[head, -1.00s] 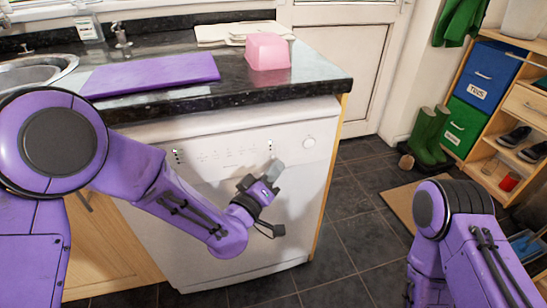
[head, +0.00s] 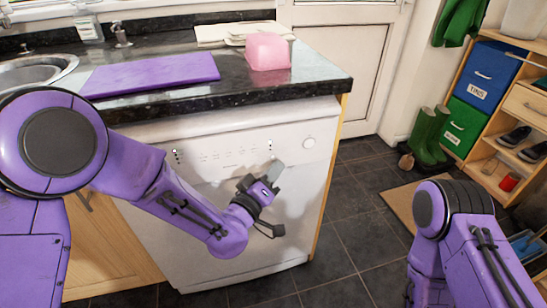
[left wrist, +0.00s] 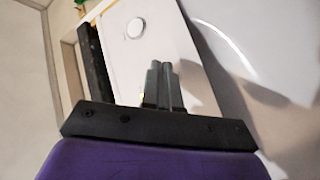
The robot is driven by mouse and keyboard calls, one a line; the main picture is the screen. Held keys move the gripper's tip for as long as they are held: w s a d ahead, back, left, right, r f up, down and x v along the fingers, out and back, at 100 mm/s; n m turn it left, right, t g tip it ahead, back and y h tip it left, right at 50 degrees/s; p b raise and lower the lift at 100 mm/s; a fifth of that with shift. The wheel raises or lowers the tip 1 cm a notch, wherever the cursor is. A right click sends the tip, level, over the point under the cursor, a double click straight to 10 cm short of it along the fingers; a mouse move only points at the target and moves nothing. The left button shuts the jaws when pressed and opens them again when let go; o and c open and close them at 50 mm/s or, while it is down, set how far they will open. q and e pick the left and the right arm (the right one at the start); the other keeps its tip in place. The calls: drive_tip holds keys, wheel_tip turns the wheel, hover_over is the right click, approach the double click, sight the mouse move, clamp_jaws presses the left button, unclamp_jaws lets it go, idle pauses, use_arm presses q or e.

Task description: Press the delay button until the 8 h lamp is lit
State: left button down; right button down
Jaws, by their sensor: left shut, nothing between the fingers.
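The white dishwasher (head: 235,210) stands under the counter, with a control panel (head: 225,150) along its top edge. The panel has small marks at its left, a row of faint buttons in the middle, and a small column of lamps (head: 270,146) at the right. A round knob (head: 309,142) sits at the far right; the knob also shows in the left wrist view (left wrist: 134,28). Which button is delay and whether the 8 h lamp is lit are too small to tell. My left gripper (head: 276,170) is shut and empty, just below the lamp column; contact cannot be told. My right gripper is out of view.
The dark granite counter (head: 320,88) overhangs the panel. Green boots (head: 430,135) and a shelf unit stand to the right.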

use_arm(q)
drive_tip(key=shift+w, duration=0.15)
drive_tip(key=shift+w+a, duration=0.15)
drive_tip(key=shift+w, duration=0.1)
drive_tip(key=shift+w+a, duration=0.1)
drive_tip(key=shift+w, duration=0.25)
idle(0.4)
drive_tip(key=shift+s, duration=0.15)
drive_tip(key=shift+s+d, duration=0.25)
drive_tip(key=shift+s, duration=0.35)
drive_tip(key=s, duration=0.1)
drive_tip(key=s+d, duration=0.1)
drive_tip(key=s, duration=0.2)
drive_tip(key=shift+s+d, duration=0.25)
drive_tip(key=shift+s, duration=0.15)
idle(0.6)
